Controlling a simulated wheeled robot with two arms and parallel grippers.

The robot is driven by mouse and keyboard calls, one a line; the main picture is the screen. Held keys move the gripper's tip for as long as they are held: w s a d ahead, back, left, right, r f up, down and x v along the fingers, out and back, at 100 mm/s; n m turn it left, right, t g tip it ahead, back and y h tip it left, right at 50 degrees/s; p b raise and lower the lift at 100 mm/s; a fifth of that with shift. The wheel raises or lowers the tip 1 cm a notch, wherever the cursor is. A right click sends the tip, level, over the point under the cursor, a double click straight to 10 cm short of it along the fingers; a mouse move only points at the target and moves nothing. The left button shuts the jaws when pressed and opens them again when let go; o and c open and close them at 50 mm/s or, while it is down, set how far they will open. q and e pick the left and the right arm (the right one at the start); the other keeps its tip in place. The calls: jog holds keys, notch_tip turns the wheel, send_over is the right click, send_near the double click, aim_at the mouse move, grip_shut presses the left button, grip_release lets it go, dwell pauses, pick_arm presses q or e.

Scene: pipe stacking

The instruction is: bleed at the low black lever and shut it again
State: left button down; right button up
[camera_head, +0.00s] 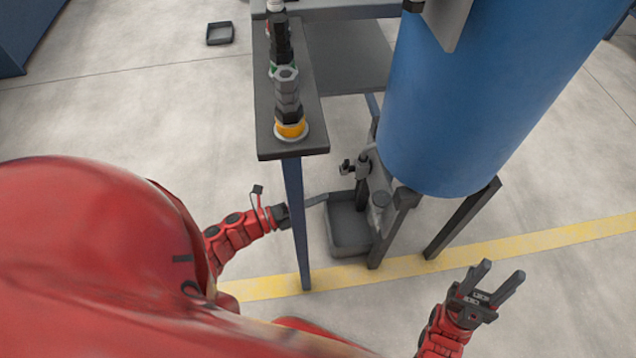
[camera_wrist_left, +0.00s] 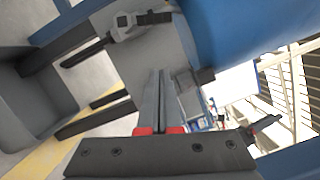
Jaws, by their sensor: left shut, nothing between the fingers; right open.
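The low black lever (camera_head: 347,166) sits on a small drain valve under the blue tank (camera_head: 470,90), above a grey tray (camera_head: 337,250). In the left wrist view a dark lever (camera_wrist_left: 150,18) shows at the grey valve body (camera_wrist_left: 124,27), upper left of the fingers. My left gripper (camera_head: 326,197) is shut and empty, reaching past the bench post just below and left of the valve. Its closed fingers show in the left wrist view (camera_wrist_left: 164,90); I cannot tell whether they touch anything. My right gripper (camera_head: 504,280) is open and empty at lower right, well away from the valve.
A narrow bench (camera_head: 265,120) with several fittings stands left of the tank, and its blue post (camera_head: 297,225) crosses in front of my left gripper. Dark tank legs (camera_head: 462,220) stand right of the tray. The floor around my right gripper is clear.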

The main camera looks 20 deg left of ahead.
aim_at(345, 167)
pick_arm(q)
jog(key=w+d+r+b, duration=0.1)
jog(key=w+d+b, duration=0.1)
jog(key=w, duration=0.6)
jog(key=shift+d+r, duration=0.2)
jog(key=shift+r, duration=0.2)
